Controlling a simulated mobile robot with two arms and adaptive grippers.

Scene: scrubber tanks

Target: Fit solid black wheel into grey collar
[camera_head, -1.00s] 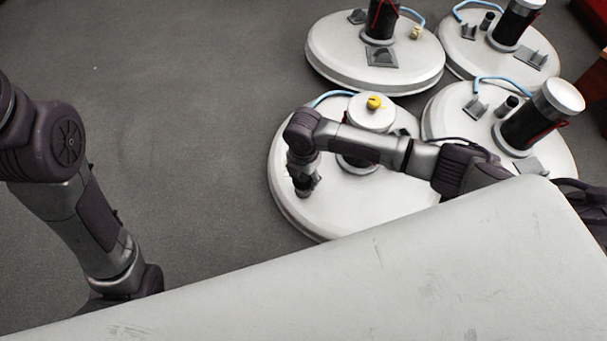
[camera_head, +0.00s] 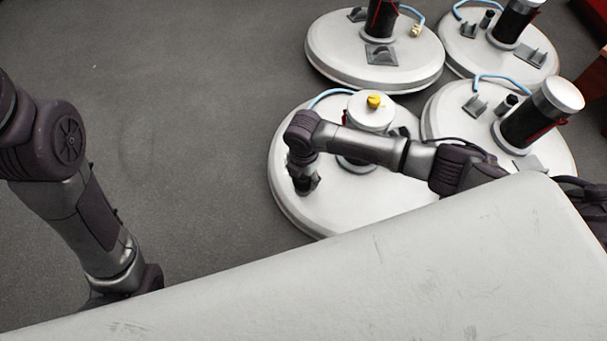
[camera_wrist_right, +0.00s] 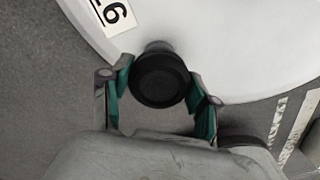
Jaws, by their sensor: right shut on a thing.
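The black wheel (camera_wrist_right: 160,78), a thick round disc, is between the teal-padded fingers of my right gripper (camera_wrist_right: 160,90) in the right wrist view. The gripper is shut on it, just over the rim of a white round tank lid. A short dark grey part (camera_wrist_right: 158,47) shows behind the wheel; I cannot tell whether it is the collar or whether the wheel sits in it. In the head view my right gripper (camera_head: 304,188) points down at the left side of the nearest lid (camera_head: 385,205), and the wheel is not clear there. My left gripper is hidden.
The nearest lid carries a white-capped cylinder (camera_head: 371,112) with a yellow knob (camera_head: 374,101), partly behind my right forearm. More white tanks with black cylinders and blue hoses stand behind and to the right. The grey floor (camera_head: 190,150) on the left is clear.

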